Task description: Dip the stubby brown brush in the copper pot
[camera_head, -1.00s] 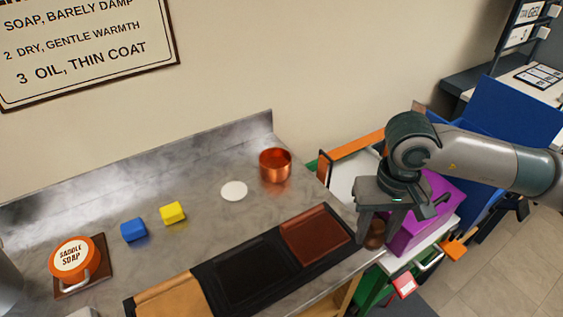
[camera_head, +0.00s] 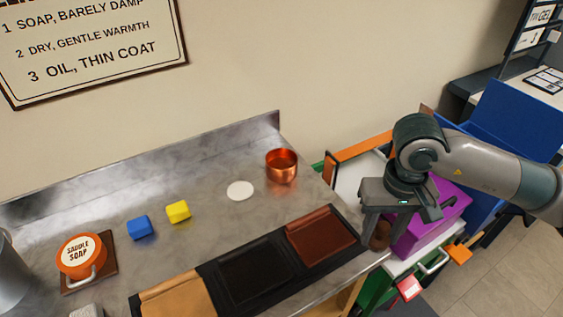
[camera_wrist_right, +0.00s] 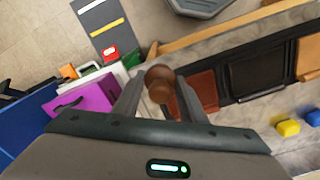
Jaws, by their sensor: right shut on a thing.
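The copper pot (camera_head: 282,167) stands upright on the steel bench near its back right corner, its open top showing. My right gripper (camera_head: 383,224) is beyond the bench's right end, to the right of the pot and nearer the camera. It is shut on a rounded brown thing, apparently the stubby brown brush (camera_head: 380,238). In the right wrist view the brown brush (camera_wrist_right: 161,82) sits between the two fingers; its bristles cannot be made out. The brush is apart from the pot. My left gripper is not in view.
A white disc (camera_head: 240,190) lies left of the pot. Leather panels (camera_head: 322,234) line the bench front. Yellow (camera_head: 178,211) and blue (camera_head: 140,227) blocks and an orange saddle soap tin (camera_head: 82,255) are farther left. A purple box (camera_head: 432,222) is close behind the gripper.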

